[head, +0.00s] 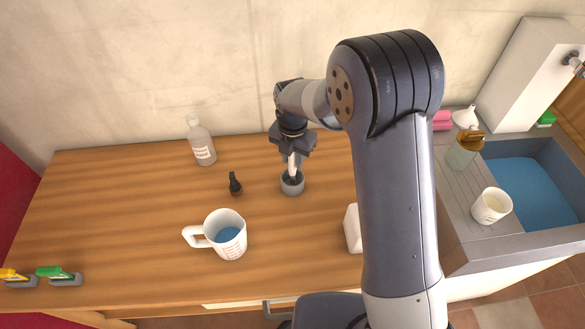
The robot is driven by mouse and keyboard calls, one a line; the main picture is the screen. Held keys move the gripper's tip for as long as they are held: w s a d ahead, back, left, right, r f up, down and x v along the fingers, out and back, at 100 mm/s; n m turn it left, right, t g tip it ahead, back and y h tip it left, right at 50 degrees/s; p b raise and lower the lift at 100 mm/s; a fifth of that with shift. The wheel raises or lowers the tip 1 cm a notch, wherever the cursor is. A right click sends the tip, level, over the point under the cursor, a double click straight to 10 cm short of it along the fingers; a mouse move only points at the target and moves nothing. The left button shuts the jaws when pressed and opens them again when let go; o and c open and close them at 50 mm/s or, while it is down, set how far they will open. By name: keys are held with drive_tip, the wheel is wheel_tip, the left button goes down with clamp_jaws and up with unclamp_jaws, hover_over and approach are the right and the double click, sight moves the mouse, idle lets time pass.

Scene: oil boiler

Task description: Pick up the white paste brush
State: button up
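The white paste brush (293,164) shows as a pale, roughly upright piece in a small round grey holder (292,186) on the wooden table. My gripper (292,150) is directly above the holder, pointing down, with the brush's upper part at or between its fingers. The dark gripper body hides the top of the brush. The fingers are too small and too covered to show whether they are closed on it. The lower end of the brush is inside the holder.
A clear bottle (201,143), a small black item (235,184) and a measuring jug (230,244) with blue contents stand left of the holder. A white block (353,230) is partly behind my arm. Green (56,272) and yellow (12,275) brushes lie far left. A sink (535,185) is right.

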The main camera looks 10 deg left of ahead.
clamp_jaws()
